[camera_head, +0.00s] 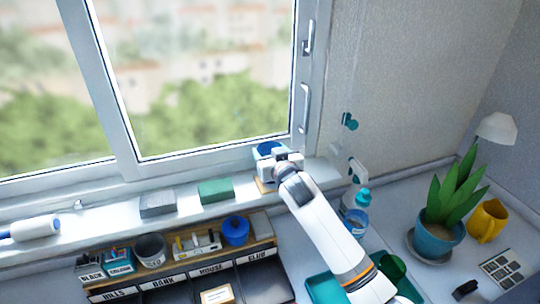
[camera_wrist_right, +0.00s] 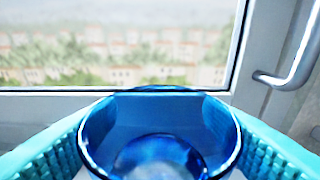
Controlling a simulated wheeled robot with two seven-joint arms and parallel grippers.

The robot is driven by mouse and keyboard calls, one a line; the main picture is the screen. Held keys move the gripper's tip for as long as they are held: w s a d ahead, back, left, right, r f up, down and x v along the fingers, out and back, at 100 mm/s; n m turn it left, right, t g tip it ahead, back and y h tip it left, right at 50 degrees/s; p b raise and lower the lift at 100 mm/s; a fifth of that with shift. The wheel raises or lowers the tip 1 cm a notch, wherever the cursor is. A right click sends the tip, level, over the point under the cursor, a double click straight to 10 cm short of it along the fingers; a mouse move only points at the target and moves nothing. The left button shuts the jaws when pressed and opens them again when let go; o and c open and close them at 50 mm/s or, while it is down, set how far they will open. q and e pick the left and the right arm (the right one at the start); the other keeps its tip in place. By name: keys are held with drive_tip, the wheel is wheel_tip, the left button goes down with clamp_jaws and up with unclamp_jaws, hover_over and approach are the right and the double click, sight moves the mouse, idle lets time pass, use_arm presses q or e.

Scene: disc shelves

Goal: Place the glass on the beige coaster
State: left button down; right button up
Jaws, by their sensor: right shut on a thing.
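A blue see-through glass (camera_head: 268,149) is upright at the window sill. My right gripper (camera_head: 279,161) is shut on it, its teal fingers on either side of the glass (camera_wrist_right: 160,142) in the right wrist view. The beige coaster (camera_head: 264,186) shows as a small edge on the sill just below the glass and gripper; most of it is hidden. I cannot tell whether the glass touches it. My left gripper is not in view.
A green block (camera_head: 216,191) and a grey block (camera_head: 158,203) lie on the sill to the left. A spray bottle (camera_head: 355,203) stands right of my arm. A disc shelf (camera_head: 180,268) with small items is in front.

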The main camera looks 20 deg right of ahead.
drive_tip(key=shift+f, duration=0.55)
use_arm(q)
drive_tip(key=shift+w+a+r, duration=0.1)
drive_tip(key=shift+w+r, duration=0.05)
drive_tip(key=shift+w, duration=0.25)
use_arm(e)
drive_tip(key=shift+f, duration=0.15)
drive_tip(key=o, duration=1.6)
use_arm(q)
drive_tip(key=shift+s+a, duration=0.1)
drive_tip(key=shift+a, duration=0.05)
use_arm(e)
drive_tip(key=shift+o, duration=0.2)
